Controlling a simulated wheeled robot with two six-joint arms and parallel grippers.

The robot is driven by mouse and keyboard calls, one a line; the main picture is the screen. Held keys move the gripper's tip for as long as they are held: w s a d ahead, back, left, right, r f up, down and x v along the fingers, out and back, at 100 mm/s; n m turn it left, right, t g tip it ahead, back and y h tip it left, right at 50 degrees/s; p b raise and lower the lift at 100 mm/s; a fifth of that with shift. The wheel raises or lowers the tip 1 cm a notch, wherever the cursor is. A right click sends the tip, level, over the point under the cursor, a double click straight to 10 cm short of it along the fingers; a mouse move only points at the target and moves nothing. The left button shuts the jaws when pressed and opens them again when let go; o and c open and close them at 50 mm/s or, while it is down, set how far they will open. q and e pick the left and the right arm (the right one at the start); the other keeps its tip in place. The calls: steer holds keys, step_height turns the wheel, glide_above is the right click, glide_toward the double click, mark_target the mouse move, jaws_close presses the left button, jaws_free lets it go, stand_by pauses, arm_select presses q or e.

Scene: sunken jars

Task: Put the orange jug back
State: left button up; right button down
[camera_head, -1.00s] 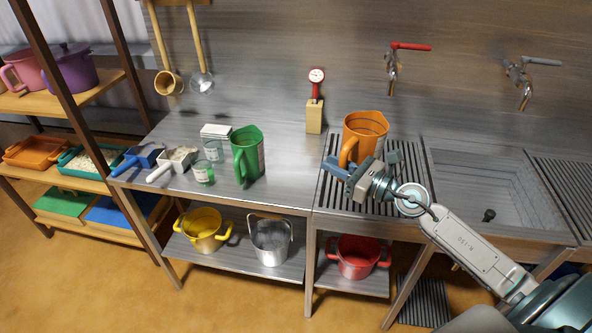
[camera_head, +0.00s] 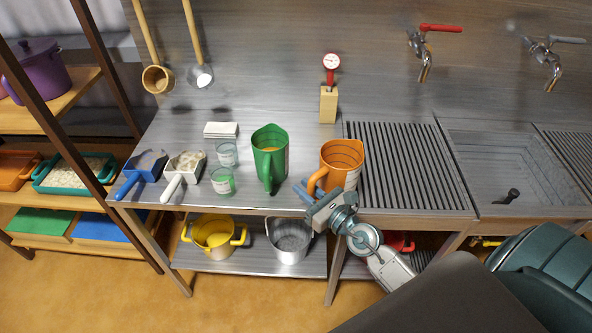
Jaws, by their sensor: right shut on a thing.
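The orange jug (camera_head: 341,161) is upright at the front of the steel counter, just left of the slatted drain rack (camera_head: 405,165). I cannot tell whether its base touches the counter. My right gripper (camera_head: 314,194) is shut on the orange jug's handle, at the jug's lower left. The green jug (camera_head: 270,155) stands upright on the counter to the left, apart from the orange jug. My left gripper does not show.
Two small glasses (camera_head: 222,181), a blue scoop (camera_head: 143,170) and a white scoop (camera_head: 184,173) lie left of the green jug. A dial gauge on a wooden block (camera_head: 328,104) stands behind the orange jug. The sink (camera_head: 510,165) is at the right.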

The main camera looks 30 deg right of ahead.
glide_toward(283, 165)
steer(key=w+r, duration=0.1)
steer(key=w+a+r, duration=0.1)
steer(key=w, duration=0.1)
steer(key=w+a+r, duration=0.1)
steer(key=shift+w+r+b, duration=0.3)
steer(key=shift+r+b, duration=0.05)
steer(key=shift+r, duration=0.05)
steer(key=shift+w+d, duration=0.25)
steer(key=shift+w, duration=0.5)
step_height(283, 165, down, 2)
steer(key=shift+f+b, duration=0.2)
steer(key=shift+b, duration=0.7)
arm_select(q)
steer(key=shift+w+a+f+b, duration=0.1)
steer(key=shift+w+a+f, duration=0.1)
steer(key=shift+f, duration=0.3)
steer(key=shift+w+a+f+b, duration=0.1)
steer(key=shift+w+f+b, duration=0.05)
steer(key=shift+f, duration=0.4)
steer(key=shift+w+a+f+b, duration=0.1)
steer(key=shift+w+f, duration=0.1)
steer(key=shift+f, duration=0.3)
arm_select(e)
steer(key=shift+f, duration=0.6)
